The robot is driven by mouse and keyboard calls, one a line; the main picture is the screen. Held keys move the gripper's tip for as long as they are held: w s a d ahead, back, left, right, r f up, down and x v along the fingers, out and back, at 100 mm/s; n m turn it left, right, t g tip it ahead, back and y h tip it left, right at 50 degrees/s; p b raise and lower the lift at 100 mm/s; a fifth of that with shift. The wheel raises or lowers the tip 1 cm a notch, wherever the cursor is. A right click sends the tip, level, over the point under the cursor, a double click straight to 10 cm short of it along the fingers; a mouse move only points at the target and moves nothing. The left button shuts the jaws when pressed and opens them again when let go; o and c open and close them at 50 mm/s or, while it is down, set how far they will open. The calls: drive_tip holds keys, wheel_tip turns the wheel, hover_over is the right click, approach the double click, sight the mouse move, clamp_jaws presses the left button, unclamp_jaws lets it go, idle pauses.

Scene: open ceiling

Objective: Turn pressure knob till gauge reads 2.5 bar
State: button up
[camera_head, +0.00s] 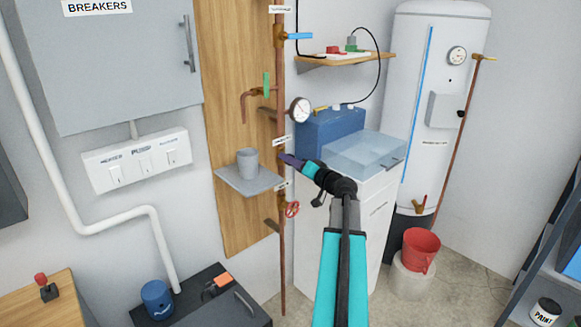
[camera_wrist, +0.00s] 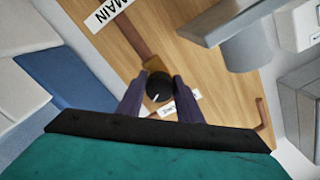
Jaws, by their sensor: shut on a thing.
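The pressure knob (camera_wrist: 160,86) is black and round with a white pointer mark, seen in the wrist view on a brass fitting of the copper pipe. My gripper (camera_wrist: 157,97) has its two purple fingers on either side of the knob, shut on it. In the head view my gripper (camera_head: 290,160) reaches the vertical pipe (camera_head: 282,205) and hides the knob. A round white gauge (camera_head: 300,110) sits on the pipe above my gripper. Its needle is too small to read.
A grey shelf (camera_head: 233,184) with a grey cup (camera_head: 248,163) is left of the pipe. A red valve wheel (camera_head: 292,209) is below my gripper. A blue box (camera_head: 330,131) and white cabinet (camera_head: 375,210) stand close on the right. A white tank (camera_head: 410,90) has another gauge (camera_head: 457,55).

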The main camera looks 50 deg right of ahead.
drive_tip(key=shift+m, duration=0.6)
drive_tip(key=shift+b, duration=0.3)
drive_tip(key=o, duration=1)
drive_tip(key=shift+s, duration=0.15)
drive_tip(key=s, duration=0.4)
drive_tip(key=s+b, duration=0.1)
drive_tip(key=s, duration=0.4)
drive_tip(key=s+a, duration=0.1)
drive_tip(key=s, duration=0.3)
drive_tip(key=shift+s+b, duration=0.25)
drive_tip(key=shift+b, duration=0.15)
